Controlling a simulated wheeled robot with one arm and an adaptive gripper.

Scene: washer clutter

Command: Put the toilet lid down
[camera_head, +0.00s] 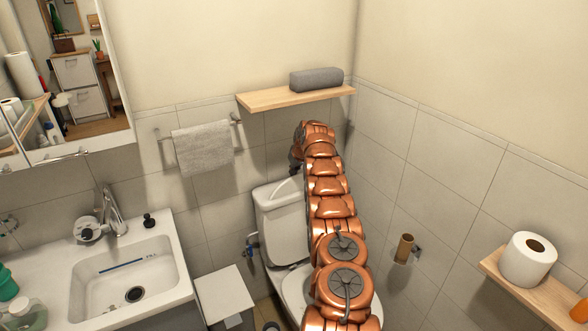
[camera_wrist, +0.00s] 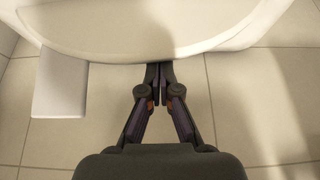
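The white toilet (camera_head: 277,232) stands in the corner in the head view, its tank against the back wall. My copper arm crosses in front and hides much of the bowl (camera_head: 291,285). I cannot make out the lid or its position in the head view. My gripper (camera_wrist: 160,72) shows in the wrist view with its two dark fingertips together and nothing visible between them. The tips are at the lower edge of a large white curved surface (camera_wrist: 150,25), part of the toilet. I cannot tell whether they touch it.
A wooden shelf (camera_head: 262,99) with a grey cloth-like block (camera_head: 317,78) is close to my arm's far end. A towel (camera_head: 203,148) hangs left. A white bin (camera_head: 223,293) and sink (camera_head: 130,275) are left. A paper holder (camera_head: 404,249) and shelf (camera_head: 531,292) are right.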

